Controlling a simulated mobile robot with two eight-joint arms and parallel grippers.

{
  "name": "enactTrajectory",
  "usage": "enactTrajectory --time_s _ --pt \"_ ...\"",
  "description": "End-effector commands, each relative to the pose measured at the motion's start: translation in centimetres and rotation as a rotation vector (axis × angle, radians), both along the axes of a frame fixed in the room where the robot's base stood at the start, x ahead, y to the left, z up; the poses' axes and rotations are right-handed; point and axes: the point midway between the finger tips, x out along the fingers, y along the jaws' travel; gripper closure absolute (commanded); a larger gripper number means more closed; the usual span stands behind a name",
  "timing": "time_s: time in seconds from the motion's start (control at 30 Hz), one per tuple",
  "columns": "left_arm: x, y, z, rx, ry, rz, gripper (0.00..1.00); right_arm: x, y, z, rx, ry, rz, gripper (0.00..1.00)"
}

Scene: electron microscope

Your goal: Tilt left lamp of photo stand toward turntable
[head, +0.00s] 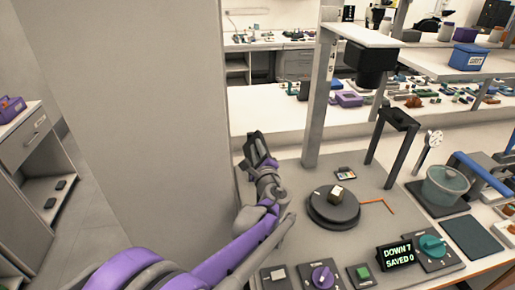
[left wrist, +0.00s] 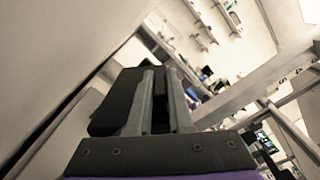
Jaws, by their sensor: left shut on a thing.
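The left lamp (head: 256,147), a dark panel on the left side of the photo stand (head: 310,110), is in the jaws of my left gripper (head: 263,164). In the left wrist view, the gripper's two fingers (left wrist: 160,105) close on a dark block, the lamp (left wrist: 112,105). My gripper and arm hide the lamp's post and its lower part. The turntable (head: 330,214), a dark round disc with a small pale and dark block (head: 336,194) on it, lies to the right of and nearer than the lamp. My right gripper is not in view.
The camera (head: 369,62) overhangs the turntable from the stand's column. The dark right lamp (head: 398,118) stands to the right. An orange pointer (head: 378,203) lies beside the turntable. A display (head: 394,254) reads "DOWN 7, SAVED 0". A pale wall (head: 140,120) is close on the left.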

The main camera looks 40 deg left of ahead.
Motion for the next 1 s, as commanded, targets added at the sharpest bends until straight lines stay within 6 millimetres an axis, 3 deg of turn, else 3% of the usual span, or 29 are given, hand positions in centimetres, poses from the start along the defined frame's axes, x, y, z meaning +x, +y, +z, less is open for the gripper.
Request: enactTrajectory --time_s 0.2,0.23,0.4,1.0 --pt "-0.04 0.02 -0.03 -0.001 0.000 0.001 1.00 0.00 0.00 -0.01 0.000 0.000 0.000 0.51" --pt "-0.04 0.02 -0.03 -0.001 0.000 0.001 0.79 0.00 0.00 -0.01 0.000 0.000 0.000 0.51" --pt "-0.03 0.01 -0.02 -0.001 0.000 0.001 0.51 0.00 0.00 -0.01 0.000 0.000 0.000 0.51" --pt "0.36 -0.37 -0.20 0.060 0.079 -0.001 0.51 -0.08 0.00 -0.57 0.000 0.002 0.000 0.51"
